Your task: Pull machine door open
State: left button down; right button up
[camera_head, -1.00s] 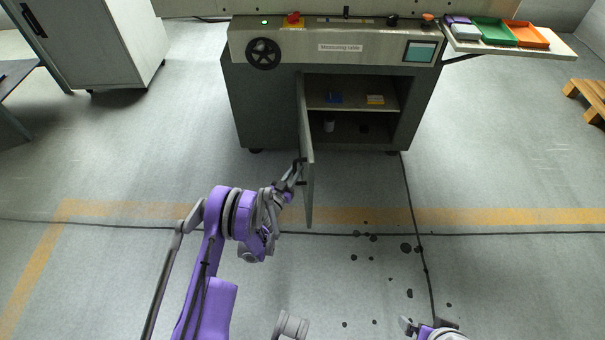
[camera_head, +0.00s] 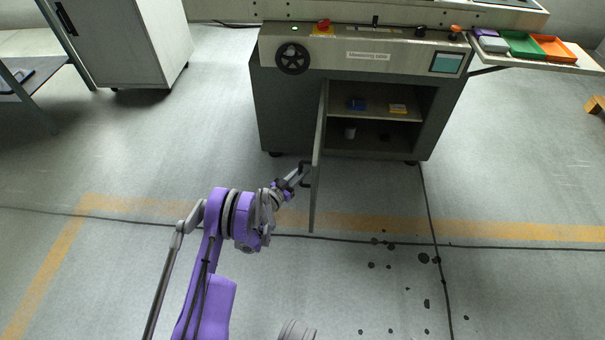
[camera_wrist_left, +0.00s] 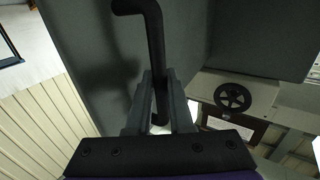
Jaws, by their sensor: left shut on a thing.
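The machine is a grey cabinet (camera_head: 282,112) with a sloped control panel marked "Measuring table". Its door (camera_head: 317,165) stands swung out toward me, seen nearly edge-on, and the shelves inside (camera_head: 372,112) are exposed. My left gripper (camera_head: 303,172) is at the door's outer face, on the left side in the head view. In the left wrist view the gripper (camera_wrist_left: 160,105) is shut on the black bar handle (camera_wrist_left: 153,45) of the door. The handle's bent upper end shows beyond the fingers. My right gripper is not in view.
A side shelf with coloured trays (camera_head: 522,44) juts out at the right. A pale cabinet (camera_head: 125,45) stands at the left. Dark spots (camera_head: 423,258) mark the open floor.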

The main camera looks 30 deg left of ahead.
pick_arm(q)
jog(key=c, duration=0.8)
grip_release()
jog(key=s+a+p, duration=0.1)
jog(key=s+a, duration=0.1)
jog(key=s, duration=0.8)
jog(key=shift+s+p, duration=0.3)
jog(key=shift+s, duration=0.05)
